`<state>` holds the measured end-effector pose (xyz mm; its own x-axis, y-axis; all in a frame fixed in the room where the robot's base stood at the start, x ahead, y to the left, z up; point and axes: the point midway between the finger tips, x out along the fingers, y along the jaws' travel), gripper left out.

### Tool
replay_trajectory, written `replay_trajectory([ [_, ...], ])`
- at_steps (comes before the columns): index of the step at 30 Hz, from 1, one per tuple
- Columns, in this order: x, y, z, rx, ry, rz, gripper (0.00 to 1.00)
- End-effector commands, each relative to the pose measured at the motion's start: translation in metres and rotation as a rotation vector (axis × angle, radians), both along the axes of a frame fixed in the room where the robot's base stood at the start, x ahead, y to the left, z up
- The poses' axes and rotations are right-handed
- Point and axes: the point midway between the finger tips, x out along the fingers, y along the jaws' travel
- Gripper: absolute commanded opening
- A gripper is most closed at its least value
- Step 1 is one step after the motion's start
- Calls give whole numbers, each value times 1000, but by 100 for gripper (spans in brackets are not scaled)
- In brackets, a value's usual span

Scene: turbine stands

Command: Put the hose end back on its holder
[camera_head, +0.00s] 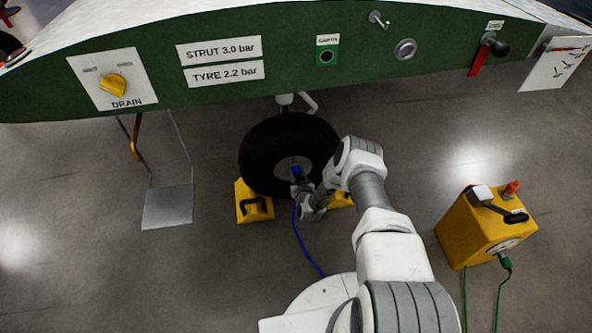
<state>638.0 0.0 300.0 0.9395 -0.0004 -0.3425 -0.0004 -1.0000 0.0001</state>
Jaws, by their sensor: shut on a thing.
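The blue hose end (296,171) is in front of the hub of the black wheel (262,150). My gripper (298,181) is shut on it, low beside the wheel. I cannot tell whether the hose end touches the hub. The blue hose (306,250) hangs from my gripper and runs down towards my base, where it passes out of sight. I cannot make out the holder for certain; my arm covers part of the floor to the right of the wheel.
Yellow chocks (254,204) flank the wheel. A yellow cart (484,222) with a gauge and green hose stands at right. A grey step (168,206) hangs at left. The green panel (220,52) with labels and fittings spans above.

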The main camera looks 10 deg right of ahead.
Motion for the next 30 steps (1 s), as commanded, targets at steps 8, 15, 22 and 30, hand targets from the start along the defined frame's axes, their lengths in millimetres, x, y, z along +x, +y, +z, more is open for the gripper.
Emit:
replay_trajectory([
  [8, -3, 1, 0, 1, 1, 2, 0],
  [15, -9, 1, 0, 0, 0, 1, 0],
  [22, -12, 0, 0, 0, 0, 1, 0],
  [30, -18, 0, 1, 0, 1, 1, 0],
])
